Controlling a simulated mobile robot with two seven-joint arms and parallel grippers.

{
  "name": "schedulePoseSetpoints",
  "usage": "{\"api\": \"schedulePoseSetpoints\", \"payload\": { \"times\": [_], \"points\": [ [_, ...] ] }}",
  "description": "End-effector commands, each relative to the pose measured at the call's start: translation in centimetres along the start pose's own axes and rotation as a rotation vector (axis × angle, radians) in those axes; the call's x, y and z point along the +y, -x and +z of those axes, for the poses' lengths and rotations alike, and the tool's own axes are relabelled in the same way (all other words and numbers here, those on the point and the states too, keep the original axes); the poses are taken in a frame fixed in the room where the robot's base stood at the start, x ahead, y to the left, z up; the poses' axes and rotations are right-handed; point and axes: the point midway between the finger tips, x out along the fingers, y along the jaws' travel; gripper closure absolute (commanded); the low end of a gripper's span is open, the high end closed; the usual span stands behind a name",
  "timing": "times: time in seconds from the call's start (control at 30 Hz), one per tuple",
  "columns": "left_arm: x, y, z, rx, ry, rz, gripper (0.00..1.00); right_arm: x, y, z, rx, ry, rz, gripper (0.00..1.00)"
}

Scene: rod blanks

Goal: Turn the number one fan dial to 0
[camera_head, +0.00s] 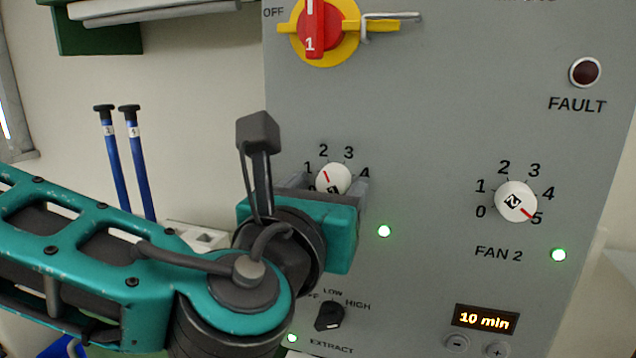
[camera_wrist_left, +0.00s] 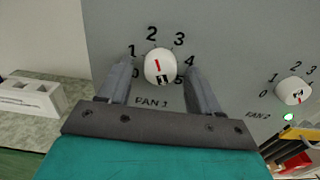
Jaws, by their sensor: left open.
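The number one fan dial (camera_head: 333,176) is a white round knob with a red mark on the grey panel (camera_head: 440,130). My left gripper (camera_head: 332,184) is open, with one finger on each side of the dial. In the left wrist view gaps show between the fingers (camera_wrist_left: 158,70) and the knob. My gripper body hides the dial's lower part in the head view. My right gripper is not in view.
The FAN 2 dial (camera_head: 515,201) is to the right, its mark near 5. A red and yellow switch (camera_head: 320,30) sits above, the black EXTRACT knob (camera_head: 329,316) below. Two blue rods (camera_head: 113,160) stand at the left. The panel between the fan dials is mostly clear.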

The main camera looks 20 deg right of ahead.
Motion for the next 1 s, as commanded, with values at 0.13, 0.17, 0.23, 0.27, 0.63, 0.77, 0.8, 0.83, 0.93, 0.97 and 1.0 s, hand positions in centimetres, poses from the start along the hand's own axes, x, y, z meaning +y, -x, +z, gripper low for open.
{"api": "schedulePoseSetpoints", "payload": {
  "times": [0.13, 0.17, 0.23, 0.27, 0.63, 0.77, 0.8, 0.83, 0.93, 0.97, 1.0],
  "points": [
    [-0.02, -0.36, -0.03, 0.001, 0.0, -0.001, 0.36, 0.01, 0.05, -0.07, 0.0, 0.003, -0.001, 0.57],
    [-0.02, -0.37, -0.03, 0.001, 0.0, -0.001, 0.36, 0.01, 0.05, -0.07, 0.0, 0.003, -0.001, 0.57],
    [-0.02, -0.36, -0.04, 0.001, 0.0, -0.001, 0.36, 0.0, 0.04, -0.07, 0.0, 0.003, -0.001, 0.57],
    [-0.02, -0.36, -0.04, 0.001, 0.0, -0.001, 0.36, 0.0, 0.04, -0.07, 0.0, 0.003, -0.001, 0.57],
    [0.0, -0.33, -0.01, 0.0, 0.0, 0.0, 0.66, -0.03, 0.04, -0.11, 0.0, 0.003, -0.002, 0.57],
    [0.01, -0.32, 0.0, 0.0, 0.0, 0.0, 0.78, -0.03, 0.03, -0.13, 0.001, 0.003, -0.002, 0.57],
    [0.01, -0.32, 0.0, 0.0, 0.0, 0.0, 0.82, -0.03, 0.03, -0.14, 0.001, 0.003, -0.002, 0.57],
    [0.01, -0.32, 0.0, 0.0, 0.0, 0.0, 0.85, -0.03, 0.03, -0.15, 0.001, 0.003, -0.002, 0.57],
    [0.01, -0.32, 0.0, 0.0, 0.0, 0.0, 0.91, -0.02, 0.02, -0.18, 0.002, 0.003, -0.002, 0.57],
    [0.01, -0.32, 0.0, 0.0, 0.0, 0.0, 0.91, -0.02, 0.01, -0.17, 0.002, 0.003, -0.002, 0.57],
    [0.01, -0.32, -0.01, 0.0, 0.002, 0.0, 0.91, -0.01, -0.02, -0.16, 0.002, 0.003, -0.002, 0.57]
  ]
}}
